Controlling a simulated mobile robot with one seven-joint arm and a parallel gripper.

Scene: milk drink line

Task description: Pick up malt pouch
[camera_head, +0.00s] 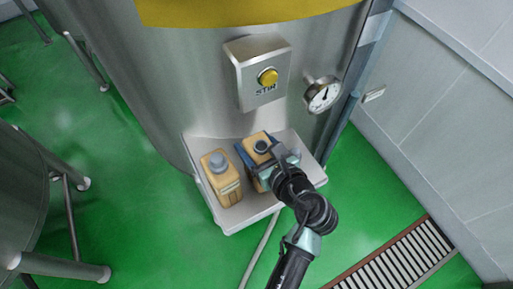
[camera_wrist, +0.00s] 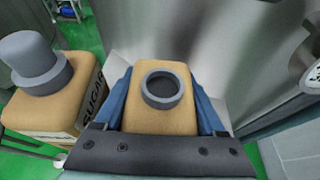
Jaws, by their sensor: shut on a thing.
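The pouch in my grip (camera_head: 255,139) is a tan block-shaped container with an open grey ring spout on top, taken here as the malt pouch. Its label is hidden. It stands upright on the steel shelf, and I cannot tell whether it is lifted. In the wrist view, the same pouch (camera_wrist: 160,116) fills the middle, with a blue finger pad on each side. My gripper (camera_head: 262,160) is shut on it.
A second tan pouch (camera_head: 223,186) with a grey cap stands to the left; in the wrist view its label reads SUGAR (camera_wrist: 92,103). The steel shelf (camera_head: 238,218) adjoins the tank (camera_head: 170,90). A STIR button box (camera_head: 258,72) and a gauge (camera_head: 322,95) are above.

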